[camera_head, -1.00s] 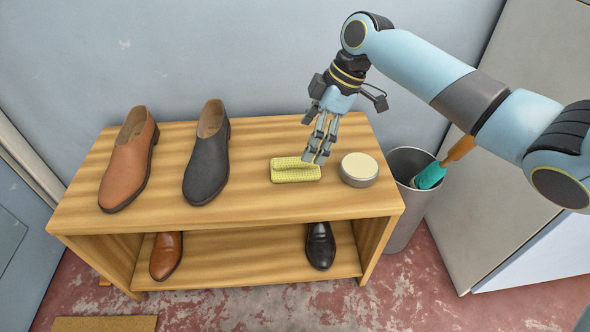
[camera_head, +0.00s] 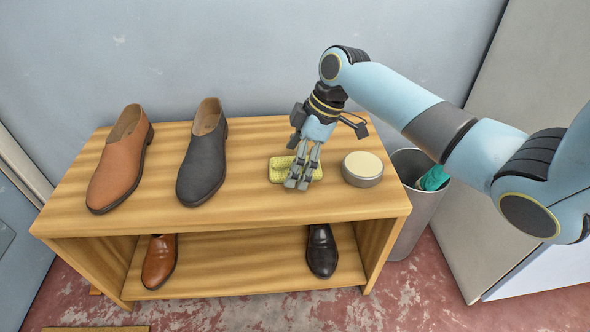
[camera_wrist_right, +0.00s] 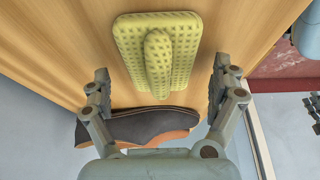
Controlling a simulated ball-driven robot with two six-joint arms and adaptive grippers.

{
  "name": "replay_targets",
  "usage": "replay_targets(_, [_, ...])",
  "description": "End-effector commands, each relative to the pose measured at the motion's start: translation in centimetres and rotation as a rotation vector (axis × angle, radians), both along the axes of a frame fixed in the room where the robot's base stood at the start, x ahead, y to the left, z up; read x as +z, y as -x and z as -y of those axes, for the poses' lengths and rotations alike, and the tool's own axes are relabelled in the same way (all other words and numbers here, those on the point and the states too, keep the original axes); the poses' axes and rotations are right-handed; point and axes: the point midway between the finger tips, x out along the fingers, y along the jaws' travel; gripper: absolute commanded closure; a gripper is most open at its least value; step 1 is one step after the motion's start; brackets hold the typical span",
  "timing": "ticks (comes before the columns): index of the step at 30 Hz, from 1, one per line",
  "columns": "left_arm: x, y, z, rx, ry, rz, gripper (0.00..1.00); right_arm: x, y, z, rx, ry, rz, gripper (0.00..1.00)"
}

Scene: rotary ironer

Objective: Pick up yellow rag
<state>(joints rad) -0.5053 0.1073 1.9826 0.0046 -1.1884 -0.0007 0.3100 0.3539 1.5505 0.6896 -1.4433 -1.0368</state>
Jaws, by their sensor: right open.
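The yellow rag (camera_head: 281,169) lies folded on the wooden bench top, between the dark shoe and a round tin. In the right wrist view the rag (camera_wrist_right: 128,38) is a dimpled pad with a raised ridge in its middle. My right gripper (camera_head: 298,184) is open with its fingers pointing down over the rag and covers part of it. In the right wrist view the fingers (camera_wrist_right: 160,92) are spread wide, with the rag ahead between their lines. Nothing is between the fingertips, and I cannot tell the exact height above the rag.
A brown shoe (camera_head: 120,165) and a dark shoe (camera_head: 203,160) stand left on the bench (camera_head: 240,207). The round tin (camera_head: 362,168) is close right of the rag. Two more shoes sit on the lower shelf. A grey bin (camera_head: 420,205) stands right of the bench.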

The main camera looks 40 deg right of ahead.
Motion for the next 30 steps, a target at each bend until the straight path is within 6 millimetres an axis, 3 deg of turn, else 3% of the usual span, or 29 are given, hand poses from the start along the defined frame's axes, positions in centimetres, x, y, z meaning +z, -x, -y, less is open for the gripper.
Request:
replay_targets(5, [0.06,0.00,0.00,0.000,0.000,0.000,0.60,0.12,-0.03,0.00,0.000,0.000,0.001,0.06])
replay_targets(18, [0.02,0.01,0.00,0.000,0.000,0.000,0.60,0.09,-0.01,0.01,0.000,0.000,0.000,0.63])
replay_targets(30, [0.17,-0.07,-0.06,0.001,0.000,0.006,0.60,0.91,-0.04,0.01,0.000,0.000,0.002,0.63])
